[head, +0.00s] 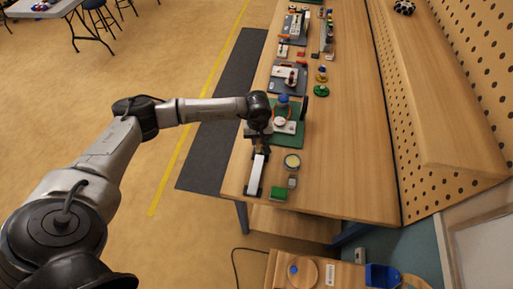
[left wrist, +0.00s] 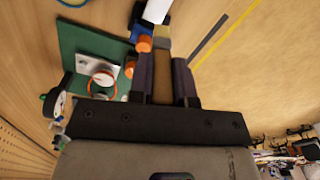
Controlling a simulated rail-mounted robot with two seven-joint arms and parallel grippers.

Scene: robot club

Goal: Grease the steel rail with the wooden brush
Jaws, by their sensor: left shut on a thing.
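The steel rail (head: 257,174) lies near the front left edge of the wooden workbench, pale along its top with dark ends. Its white end also shows at the top of the left wrist view (left wrist: 157,11). My left gripper (head: 259,146) is over the bench at the rail's far end. In the left wrist view its two dark fingers (left wrist: 164,62) are shut on the wooden brush (left wrist: 162,43), whose tan end shows between and beyond the fingertips. The fingers and arm hide most of the brush. I cannot tell whether it touches the rail.
A round tin (head: 292,161) with a pale yellow top stands right of the rail, with a small grey block (head: 292,182) and a green block (head: 278,193) nearby. A green board (head: 298,137) with parts lies behind. The bench's right side is clear.

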